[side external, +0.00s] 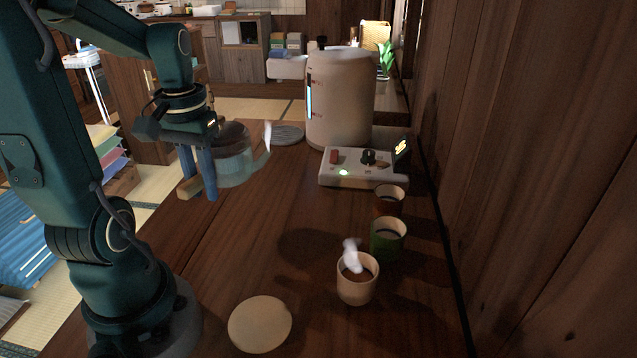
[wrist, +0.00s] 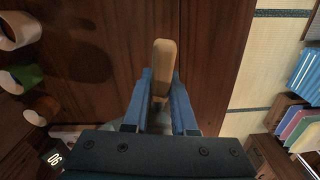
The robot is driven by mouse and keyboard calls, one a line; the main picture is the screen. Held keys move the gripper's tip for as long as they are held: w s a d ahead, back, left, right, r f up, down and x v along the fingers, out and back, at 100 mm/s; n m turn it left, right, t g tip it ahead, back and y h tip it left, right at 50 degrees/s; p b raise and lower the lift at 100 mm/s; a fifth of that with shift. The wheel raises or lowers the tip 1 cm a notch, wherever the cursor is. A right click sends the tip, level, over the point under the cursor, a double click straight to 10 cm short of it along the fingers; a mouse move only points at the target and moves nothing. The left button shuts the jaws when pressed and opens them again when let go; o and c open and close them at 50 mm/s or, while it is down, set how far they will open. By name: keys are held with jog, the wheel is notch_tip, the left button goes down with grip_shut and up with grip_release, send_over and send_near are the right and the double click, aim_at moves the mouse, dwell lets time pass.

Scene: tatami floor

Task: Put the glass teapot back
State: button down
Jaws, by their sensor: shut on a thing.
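The glass teapot (side external: 236,162) is clear, with a dark lid, a pale spout pointing right and a wooden handle on its left. My gripper (side external: 197,178) points down at its left, with blue fingers shut on the handle (side external: 188,188). In the wrist view, the wooden handle (wrist: 163,62) sticks out between my two blue fingers (wrist: 162,95); the glass body is mostly hidden there. The teapot looks upright and seems to hang over the table's left part. A grey round pad (side external: 288,134) lies behind it, and a pale wooden disc (side external: 260,324) lies at the front.
A cup with white steam (side external: 357,284), a green cup (side external: 388,240) and a brown cup (side external: 389,199) stand in a row on the right. A white control box (side external: 355,168) and a large cream cylinder (side external: 340,100) stand behind. A wooden wall bounds the right. The table's middle is clear.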

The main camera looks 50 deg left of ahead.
jog(key=s+a+n, duration=0.2)
send_over(264, 253)
notch_tip(264, 253, down, 6)
jog(key=shift+f, duration=2.25)
jog(key=shift+f, duration=0.15)
jog(key=c, duration=0.7)
grip_release()
jog(key=shift+s, duration=0.1)
